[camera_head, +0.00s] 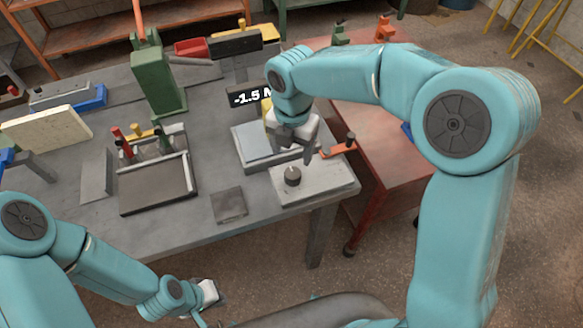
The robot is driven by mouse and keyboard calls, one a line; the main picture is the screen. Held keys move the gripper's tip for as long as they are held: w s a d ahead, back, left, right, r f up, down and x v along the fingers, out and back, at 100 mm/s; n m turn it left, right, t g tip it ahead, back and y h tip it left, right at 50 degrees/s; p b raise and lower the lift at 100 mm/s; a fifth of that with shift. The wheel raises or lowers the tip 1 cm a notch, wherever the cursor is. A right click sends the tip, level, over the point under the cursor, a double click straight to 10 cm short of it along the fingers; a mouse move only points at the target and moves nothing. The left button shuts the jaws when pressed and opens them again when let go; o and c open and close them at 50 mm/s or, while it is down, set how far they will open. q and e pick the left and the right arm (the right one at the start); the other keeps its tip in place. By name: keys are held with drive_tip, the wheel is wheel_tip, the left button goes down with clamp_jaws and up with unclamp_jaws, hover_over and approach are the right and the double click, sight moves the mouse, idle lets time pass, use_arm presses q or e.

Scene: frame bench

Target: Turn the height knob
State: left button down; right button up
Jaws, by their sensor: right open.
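A short dark round knob (292,176) stands on a pale flat plate (325,186) at the bench's front right corner. It looks like the height knob, though no label on it can be read. My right gripper (308,150) is open, pointing down just above and behind this knob, apart from it as far as I can tell. A dark sign (248,98) reading "-1.5" is partly hidden behind my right arm. My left gripper (208,293) is low in front of the bench, away from the knob; its jaws are too small to read.
An orange bracket with a dark knob (350,141) is right of my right gripper. A grey raised block (245,158) is to its left. A dark tray (150,197), small grey square (229,205) and green post (155,75) occupy the grey bench. A red table (395,160) adjoins it.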

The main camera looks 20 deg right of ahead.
sight(292, 173)
wheel_tip(292, 173, down, 9)
drive_tip(key=shift+f+p, duration=0.1)
drive_tip(key=shift+p, duration=0.25)
drive_tip(key=shift+s, duration=0.25)
drive_tip(key=shift+w, duration=0.1)
drive_tip(key=c, duration=1.1)
